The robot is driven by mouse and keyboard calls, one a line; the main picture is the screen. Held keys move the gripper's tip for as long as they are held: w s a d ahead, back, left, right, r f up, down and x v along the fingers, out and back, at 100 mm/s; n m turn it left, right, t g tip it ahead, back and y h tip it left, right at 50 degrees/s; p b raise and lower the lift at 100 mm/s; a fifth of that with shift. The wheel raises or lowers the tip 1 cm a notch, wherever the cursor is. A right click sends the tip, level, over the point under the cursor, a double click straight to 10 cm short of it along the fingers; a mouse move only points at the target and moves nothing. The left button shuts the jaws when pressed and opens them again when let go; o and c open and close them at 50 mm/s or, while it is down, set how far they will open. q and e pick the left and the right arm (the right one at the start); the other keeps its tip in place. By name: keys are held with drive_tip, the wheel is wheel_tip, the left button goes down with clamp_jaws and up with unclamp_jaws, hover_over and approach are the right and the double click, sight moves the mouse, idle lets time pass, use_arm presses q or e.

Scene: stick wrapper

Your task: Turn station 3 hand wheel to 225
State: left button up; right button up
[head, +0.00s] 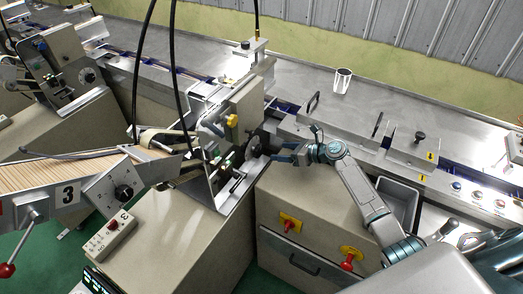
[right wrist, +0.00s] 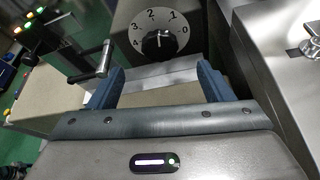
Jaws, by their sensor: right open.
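In the right wrist view a round grey dial (right wrist: 137,34) faces me, with the figures 0 to 4 around a black centre knob (right wrist: 160,45). A metal crank (right wrist: 92,66) with a bar handle stands left of it. In the head view a dark wheel (head: 253,147) sits on the station's upright plate, just left of my right gripper (head: 276,153). My right gripper's blue fingers (right wrist: 158,78) are spread and empty, with the dial beyond them, apart from it. I cannot tell which part is the station 3 hand wheel, nor read 225 anywhere. My left gripper is not in view.
A beige cabinet (head: 315,205) with red knobs stands below my right arm. A grey tray (head: 398,204) lies right.

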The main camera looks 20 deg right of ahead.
sight(260, 151)
drive_tip(key=b+x, duration=0.1)
drive_tip(key=x, duration=0.1)
drive_tip(key=b+x, duration=0.2)
drive_tip(key=x, duration=0.1)
drive_tip(key=b+x, duration=0.2)
drive_tip(key=x, duration=0.1)
drive_tip(key=shift+d+f, duration=0.15)
drive_tip(key=shift+f, duration=0.2)
drive_tip(key=shift+w+a, duration=0.15)
drive_tip(key=shift+a, duration=0.1)
drive_tip(key=shift+a+r+b, duration=0.15)
drive_tip(key=shift+a+b, duration=0.1)
drive_tip(key=shift+b, duration=0.15)
drive_tip(key=shift+w, duration=0.1)
drive_tip(key=shift+w, duration=0.1)
drive_tip(key=c, duration=1)
drive_tip(key=shift+o, duration=0.2)
